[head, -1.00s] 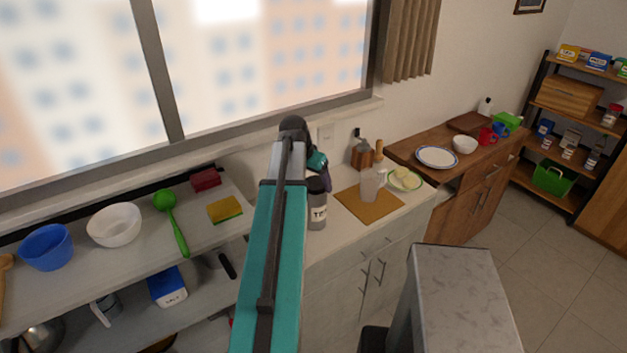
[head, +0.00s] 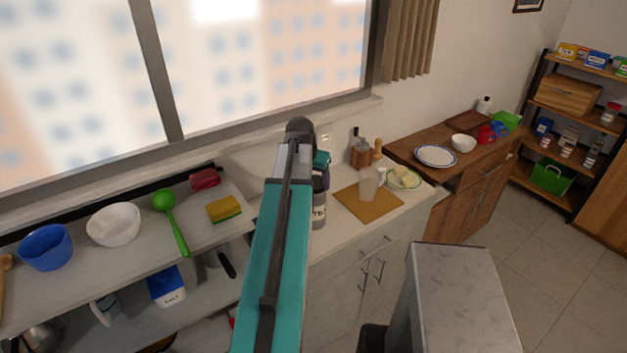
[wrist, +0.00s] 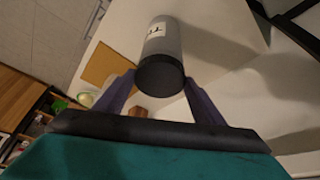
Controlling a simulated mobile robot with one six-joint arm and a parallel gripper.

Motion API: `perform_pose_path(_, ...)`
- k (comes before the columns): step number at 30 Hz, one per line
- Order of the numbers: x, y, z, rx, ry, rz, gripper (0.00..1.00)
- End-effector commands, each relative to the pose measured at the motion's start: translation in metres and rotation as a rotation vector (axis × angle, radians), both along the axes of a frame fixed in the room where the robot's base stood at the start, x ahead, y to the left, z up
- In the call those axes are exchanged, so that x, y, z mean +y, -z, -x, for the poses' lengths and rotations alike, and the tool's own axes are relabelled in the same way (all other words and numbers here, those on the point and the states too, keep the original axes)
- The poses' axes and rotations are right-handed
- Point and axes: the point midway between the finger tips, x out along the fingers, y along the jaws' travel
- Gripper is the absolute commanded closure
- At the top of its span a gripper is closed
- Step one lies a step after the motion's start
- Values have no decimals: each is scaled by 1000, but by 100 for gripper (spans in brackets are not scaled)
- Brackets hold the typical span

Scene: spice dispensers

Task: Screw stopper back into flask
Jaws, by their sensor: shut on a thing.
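The flask (head: 319,218) is a dark grey cylinder with a white label. It stands upright on the counter beside my arm in the head view, partly hidden by it. In the wrist view the flask (wrist: 165,42) lies straight ahead of my gripper, with part of its label showing. The black stopper (wrist: 160,76) is a round dark end at the flask's top, in line with its body. My gripper (wrist: 160,78) has its two purple fingers on either side of the stopper, shut on it. Whether the stopper is fully seated, I cannot tell.
A cutting board (head: 366,205) with a clear container (head: 369,184) lies right of the flask, with a plate (head: 404,178) beyond. To the left are a sponge (head: 224,209), a green spoon (head: 172,220) and two bowls. A window wall stands behind.

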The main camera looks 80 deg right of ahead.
Motion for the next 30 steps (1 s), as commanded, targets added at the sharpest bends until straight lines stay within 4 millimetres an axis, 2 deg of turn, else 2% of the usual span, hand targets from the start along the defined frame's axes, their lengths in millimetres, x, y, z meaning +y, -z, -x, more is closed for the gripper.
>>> perform_pose_path(8,-1,0,-1,0,66,-1,64)
perform_pose_path(30,-5,1,-5,0,523,-1,64)
